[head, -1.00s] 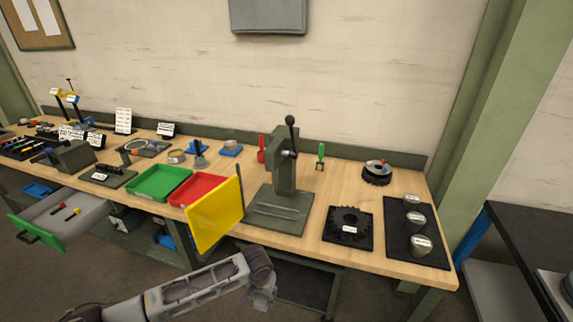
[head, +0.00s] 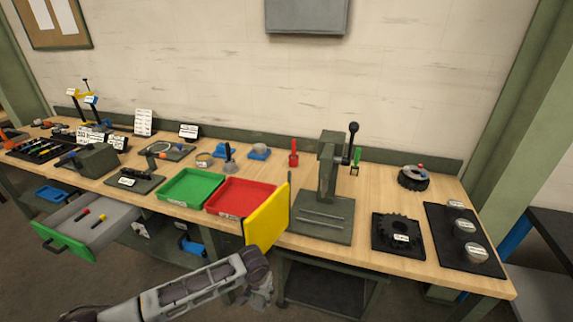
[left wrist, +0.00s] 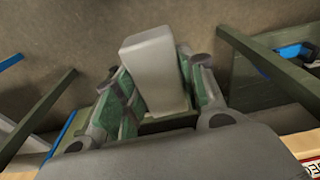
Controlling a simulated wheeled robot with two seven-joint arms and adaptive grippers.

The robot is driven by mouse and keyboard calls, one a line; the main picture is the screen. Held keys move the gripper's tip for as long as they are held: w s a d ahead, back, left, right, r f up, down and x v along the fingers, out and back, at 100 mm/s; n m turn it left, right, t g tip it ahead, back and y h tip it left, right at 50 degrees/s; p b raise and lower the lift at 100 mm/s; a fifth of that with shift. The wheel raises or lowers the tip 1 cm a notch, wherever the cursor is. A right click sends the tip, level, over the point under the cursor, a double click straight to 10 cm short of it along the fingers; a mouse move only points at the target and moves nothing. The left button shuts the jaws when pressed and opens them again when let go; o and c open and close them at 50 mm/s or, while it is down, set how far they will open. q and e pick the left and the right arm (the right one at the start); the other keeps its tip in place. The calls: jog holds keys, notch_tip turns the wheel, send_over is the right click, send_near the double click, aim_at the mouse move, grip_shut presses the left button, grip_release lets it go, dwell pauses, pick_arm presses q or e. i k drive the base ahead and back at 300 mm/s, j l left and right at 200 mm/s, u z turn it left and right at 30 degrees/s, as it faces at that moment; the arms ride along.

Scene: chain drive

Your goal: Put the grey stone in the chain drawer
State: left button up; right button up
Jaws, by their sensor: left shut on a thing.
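A grey rectangular stone block (left wrist: 155,70) is between the fingers of my left gripper (left wrist: 160,95) in the left wrist view. The gripper is shut on it, and bare floor shows beyond. In the head view my left gripper (head: 261,290) hangs in front of the bench, below the yellow panel; the stone cannot be made out there. An open drawer (head: 118,215) with a green front sticks out of the bench at the left. It holds a red-handled and a yellow-handled tool. I cannot read a label naming it the chain drawer. My right gripper is not in view.
The bench top (head: 400,268) carries a green tray (head: 190,188), a red tray (head: 240,197), an upright yellow panel (head: 268,218) at the front edge, a lever press (head: 325,185) and a black gear plate (head: 398,236). Open floor lies between the drawer and my left arm.

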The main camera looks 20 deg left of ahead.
aim_at(96, 216)
jog(key=j, duration=0.7)
jog(key=i+j+u, duration=0.1)
jog(key=j, duration=0.55)
jog(key=i+j, duration=0.1)
jog(key=j, duration=0.6)
jog(key=i+j, duration=0.1)
jog(key=j, duration=0.55)
jog(key=i+j+u, duration=0.1)
jog(key=j, duration=0.6)
jog(key=i+j, duration=0.1)
jog(key=j, duration=0.55)
jog(key=i+j+u, duration=0.1)
jog(key=j, duration=0.6)
jog(key=i+j, duration=0.15)
jog(key=j, duration=0.5)
